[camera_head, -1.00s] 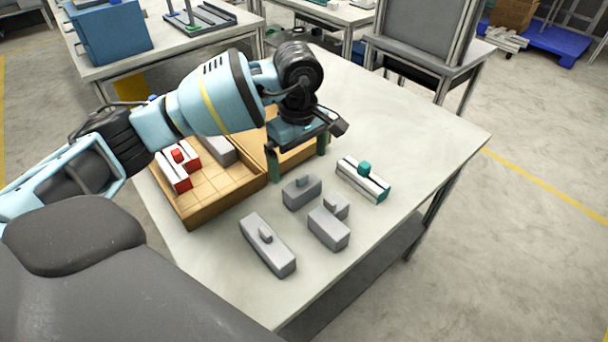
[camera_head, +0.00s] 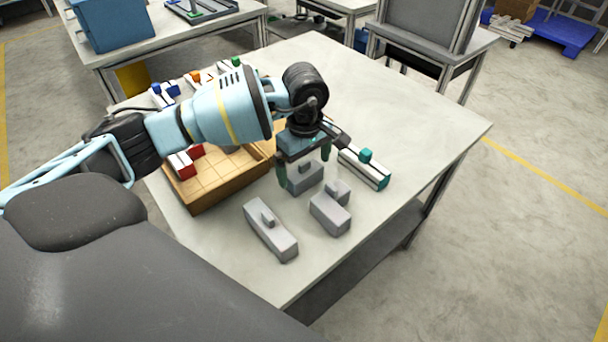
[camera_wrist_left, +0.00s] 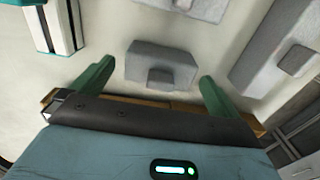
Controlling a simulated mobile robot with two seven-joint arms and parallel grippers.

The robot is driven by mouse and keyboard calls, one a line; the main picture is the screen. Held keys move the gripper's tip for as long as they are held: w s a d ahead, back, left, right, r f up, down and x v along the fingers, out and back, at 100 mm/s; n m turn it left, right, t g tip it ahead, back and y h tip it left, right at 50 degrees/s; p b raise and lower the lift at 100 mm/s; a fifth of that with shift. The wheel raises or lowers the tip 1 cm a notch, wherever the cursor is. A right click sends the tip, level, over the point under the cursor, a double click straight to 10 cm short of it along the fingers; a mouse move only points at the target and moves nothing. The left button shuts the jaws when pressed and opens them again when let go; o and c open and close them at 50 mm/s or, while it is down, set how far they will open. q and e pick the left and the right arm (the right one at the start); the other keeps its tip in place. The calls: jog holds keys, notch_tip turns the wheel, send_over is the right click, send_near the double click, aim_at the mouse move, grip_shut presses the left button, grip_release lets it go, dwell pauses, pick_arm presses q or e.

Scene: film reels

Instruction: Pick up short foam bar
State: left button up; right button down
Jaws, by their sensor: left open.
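The short foam bar (camera_head: 304,180) is a small grey block with a knob on top, lying on the table. It is the shortest of the grey bars in the head view. My left gripper (camera_head: 304,171) is open and points down just above it, fingers at either end, partly hiding it. In the left wrist view the short bar (camera_wrist_left: 160,58) lies just beyond and between the two green fingertips (camera_wrist_left: 157,75), apart from both. My right gripper is not in view.
Two other grey bars lie close by: a longer one (camera_head: 270,230) and another (camera_head: 330,213). A white and teal bar (camera_head: 365,168) lies to the right. A wooden tray (camera_head: 215,199) with red-and-white pieces is at left. The table's right side (camera_head: 420,125) is clear.

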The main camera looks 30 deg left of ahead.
aim_at(304, 162)
pick_arm(q)
jog(key=shift+f, duration=0.9)
jog(key=c, duration=0.9)
jog(key=shift+r, duration=0.1)
notch_tip(304, 162, up, 10)
jog(key=shift+f, duration=0.1)
